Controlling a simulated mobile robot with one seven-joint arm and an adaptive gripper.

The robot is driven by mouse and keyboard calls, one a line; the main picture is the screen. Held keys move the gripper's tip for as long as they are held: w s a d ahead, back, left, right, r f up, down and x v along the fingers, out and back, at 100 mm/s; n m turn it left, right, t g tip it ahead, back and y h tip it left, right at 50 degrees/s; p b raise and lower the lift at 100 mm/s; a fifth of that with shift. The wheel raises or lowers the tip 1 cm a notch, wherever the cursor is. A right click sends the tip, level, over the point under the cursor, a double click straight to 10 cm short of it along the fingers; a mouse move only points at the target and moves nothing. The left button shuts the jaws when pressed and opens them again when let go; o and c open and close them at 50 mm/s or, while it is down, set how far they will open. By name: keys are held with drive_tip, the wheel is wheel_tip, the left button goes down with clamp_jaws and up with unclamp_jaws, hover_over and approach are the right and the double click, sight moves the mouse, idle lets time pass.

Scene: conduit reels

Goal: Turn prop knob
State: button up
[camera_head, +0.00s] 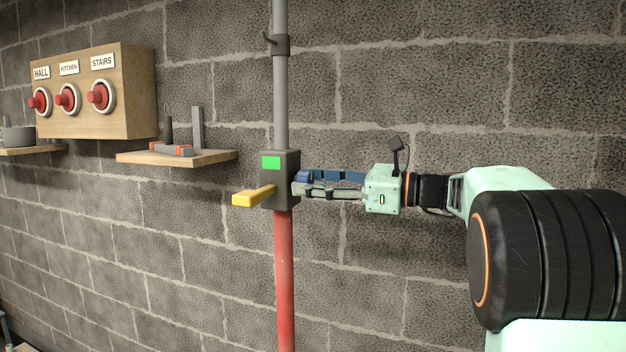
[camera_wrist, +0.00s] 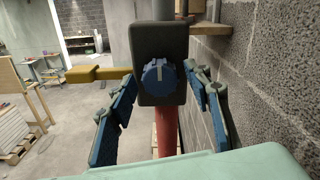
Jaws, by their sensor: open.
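The prop is a vertical post, grey above and red below (camera_head: 285,285), with a dark box (camera_head: 282,163) between. In the wrist view a blue round knob (camera_wrist: 160,77) with a pale pointer mark sits on the face of that box. The head view does not show the knob clearly. A yellow lever (camera_head: 252,196) sticks out of the box; it also shows in the wrist view (camera_wrist: 95,73). My gripper (camera_head: 300,184) is at the right side of the box. In the wrist view its fingers (camera_wrist: 160,80) are spread, one on each side of the knob, with gaps to it.
A block wall (camera_head: 400,90) stands close behind the post, near my right finger in the wrist view. A wooden shelf (camera_head: 180,157) with tools and a panel (camera_head: 105,95) with red buttons labelled HALL, KITCHEN and STAIRS are to the left. A green patch (camera_head: 271,162) is on the box.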

drive_tip(key=c, duration=1.1)
drive_tip(key=shift+c, duration=0.2)
